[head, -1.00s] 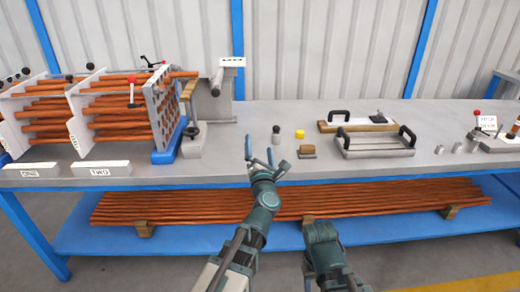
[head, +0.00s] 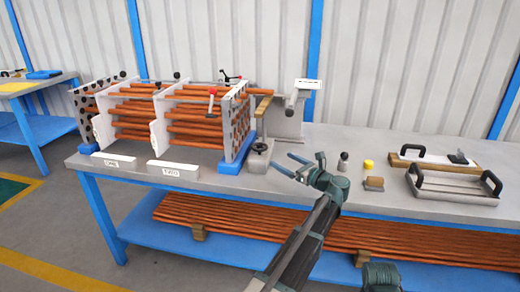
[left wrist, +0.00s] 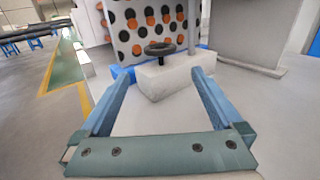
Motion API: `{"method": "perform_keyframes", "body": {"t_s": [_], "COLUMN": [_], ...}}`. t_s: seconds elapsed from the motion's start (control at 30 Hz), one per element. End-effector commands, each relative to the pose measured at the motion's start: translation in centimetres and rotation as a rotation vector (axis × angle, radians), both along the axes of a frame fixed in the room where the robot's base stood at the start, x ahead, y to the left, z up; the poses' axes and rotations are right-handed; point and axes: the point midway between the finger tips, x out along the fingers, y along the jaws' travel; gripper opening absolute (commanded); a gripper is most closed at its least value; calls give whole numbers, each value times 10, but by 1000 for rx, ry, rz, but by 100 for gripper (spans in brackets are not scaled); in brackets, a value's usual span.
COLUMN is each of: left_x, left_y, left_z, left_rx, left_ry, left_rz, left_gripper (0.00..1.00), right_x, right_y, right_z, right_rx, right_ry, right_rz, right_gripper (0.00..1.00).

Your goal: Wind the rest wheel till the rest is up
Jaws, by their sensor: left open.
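The rest wheel is a small dark handwheel (left wrist: 160,48) on a pale grey block (left wrist: 175,78) in the left wrist view. In the head view the wheel (head: 259,147) sits on the rest's base, left of my gripper. The rest (head: 263,106) is a post with a wooden-coloured top, beside the perforated end plate of the shell. My left gripper (head: 285,163) is open and empty just right of the rest's base, over the bench. In the left wrist view its two blue fingers (left wrist: 162,76) point at the block, with the wheel beyond them. My right gripper is not seen.
The flanged shell with copper tubes (head: 190,115) stands left of the rest on a blue foot (head: 236,155). A grey bracket (head: 290,115) stands behind. To the right are a dark-topped cylinder (head: 343,161), a yellow cap (head: 368,164), a brown block (head: 374,184) and a handled tray (head: 450,183).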

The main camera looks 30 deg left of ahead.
Motion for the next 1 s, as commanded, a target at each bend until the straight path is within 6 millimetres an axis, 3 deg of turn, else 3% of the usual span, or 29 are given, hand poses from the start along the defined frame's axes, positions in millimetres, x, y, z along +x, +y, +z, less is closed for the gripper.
{"method": "perform_keyframes", "body": {"t_s": [0.17,0.63,1.0], "left_x": [7,37,45], "left_y": [20,104,128], "left_z": [0,0,0], "left_rx": [1,3,3], "left_ry": [1,2,2], "left_rz": [2,-1,-3], "left_gripper": [100,100,100], "right_x": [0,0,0], "right_y": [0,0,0], "right_z": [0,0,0], "right_rx": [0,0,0], "right_ry": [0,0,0], "right_rz": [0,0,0], "right_gripper": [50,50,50]}}
